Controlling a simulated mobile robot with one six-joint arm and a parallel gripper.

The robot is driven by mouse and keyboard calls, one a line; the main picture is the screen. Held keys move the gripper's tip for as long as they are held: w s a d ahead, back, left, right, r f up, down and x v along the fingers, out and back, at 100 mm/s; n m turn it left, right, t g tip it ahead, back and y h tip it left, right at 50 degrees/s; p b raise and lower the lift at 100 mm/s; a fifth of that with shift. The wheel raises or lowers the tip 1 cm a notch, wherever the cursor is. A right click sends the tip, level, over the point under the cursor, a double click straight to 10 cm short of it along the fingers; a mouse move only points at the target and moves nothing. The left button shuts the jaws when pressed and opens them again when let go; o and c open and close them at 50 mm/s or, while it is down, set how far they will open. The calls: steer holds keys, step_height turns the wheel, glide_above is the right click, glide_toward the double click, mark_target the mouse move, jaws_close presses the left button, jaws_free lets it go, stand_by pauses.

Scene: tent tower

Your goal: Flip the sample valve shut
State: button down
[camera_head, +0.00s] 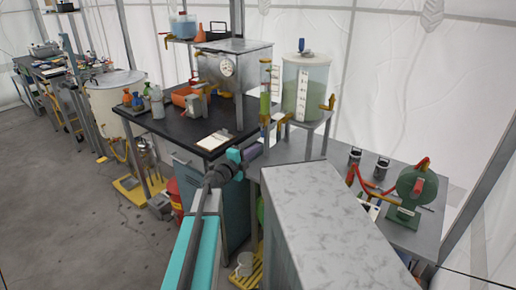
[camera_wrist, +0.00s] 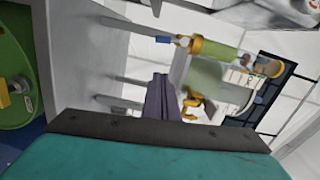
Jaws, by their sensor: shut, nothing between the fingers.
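A slim upright green column (camera_head: 265,92) with yellow end fittings stands before the round tank (camera_head: 303,97). In the wrist view the column (camera_wrist: 218,50) lies sideways, with a yellow fitting (camera_wrist: 182,41) and a small blue piece (camera_wrist: 162,39) at its lower end. The tank has a yellow tap (camera_head: 331,103) on its right side. Another yellow tap shows in the wrist view (camera_wrist: 192,103), just past my fingertips. I cannot tell which of these is the sample valve or its lever position. My gripper (camera_head: 254,151), with purple fingers (camera_wrist: 160,98), is shut and empty, below the column, touching nothing visible.
A black-topped bench (camera_head: 190,128) with a metal box tank (camera_head: 240,72), bottles and a clipboard (camera_head: 213,141) stands left of my gripper. A grey table (camera_head: 430,225) with a green hand-wheel device (camera_head: 412,187) is at right. Open floor (camera_head: 70,210) lies at left.

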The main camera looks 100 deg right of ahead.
steer(key=shift+w+a, duration=0.5)
